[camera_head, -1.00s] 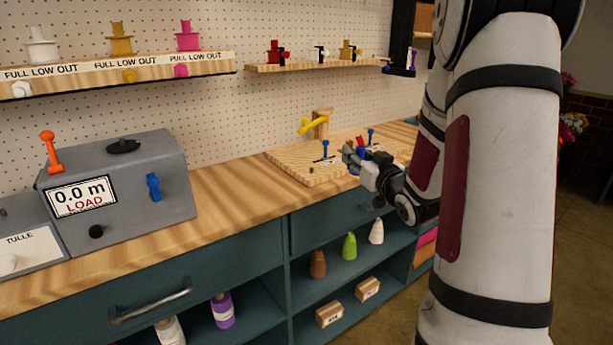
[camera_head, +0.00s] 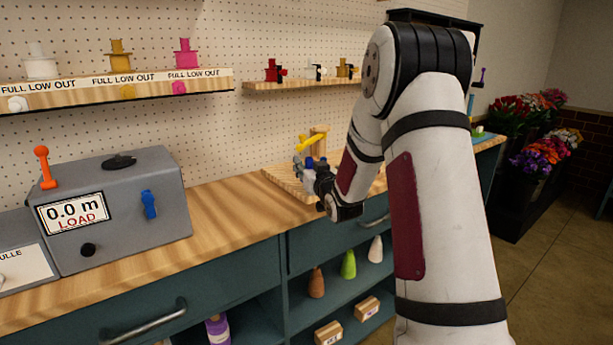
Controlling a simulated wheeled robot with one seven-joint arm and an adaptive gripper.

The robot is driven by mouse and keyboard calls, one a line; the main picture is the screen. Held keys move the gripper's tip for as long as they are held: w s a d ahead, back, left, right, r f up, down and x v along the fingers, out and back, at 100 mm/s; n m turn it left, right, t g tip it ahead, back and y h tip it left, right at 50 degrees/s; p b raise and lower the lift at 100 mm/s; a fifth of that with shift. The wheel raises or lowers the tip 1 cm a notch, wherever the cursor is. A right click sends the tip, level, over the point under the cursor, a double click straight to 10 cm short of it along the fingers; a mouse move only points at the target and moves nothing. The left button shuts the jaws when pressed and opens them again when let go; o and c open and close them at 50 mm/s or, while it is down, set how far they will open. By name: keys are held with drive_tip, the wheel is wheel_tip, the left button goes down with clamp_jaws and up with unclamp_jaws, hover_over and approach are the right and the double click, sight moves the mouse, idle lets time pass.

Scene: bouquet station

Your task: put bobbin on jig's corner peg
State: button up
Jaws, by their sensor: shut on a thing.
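The jig (camera_head: 283,185) is a light wooden board on the bench, with a yellow lever (camera_head: 305,142) on a wooden upright at its back. My gripper (camera_head: 304,170) is over the jig's front part, in front of the lever. It is shut on the bobbin, which is small and mostly hidden by the fingers, so its colour and tilt cannot be told. The corner pegs cannot be told apart from the blue bits at the gripper. My arm covers the jig's right part. Whether the bobbin touches a peg cannot be seen.
A grey machine (camera_head: 122,215) reading 0.0 m stands at left, with bare bench (camera_head: 225,205) between it and the jig. A small shelf (camera_head: 290,85) with several spools hangs above the jig. Flowers (camera_head: 540,150) stand far right.

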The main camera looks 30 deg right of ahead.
drive_tip(key=shift+f, duration=1.3)
drive_tip(key=shift+f, duration=0.1)
drive_tip(key=o, duration=1.1)
drive_tip(key=shift+b, duration=0.3)
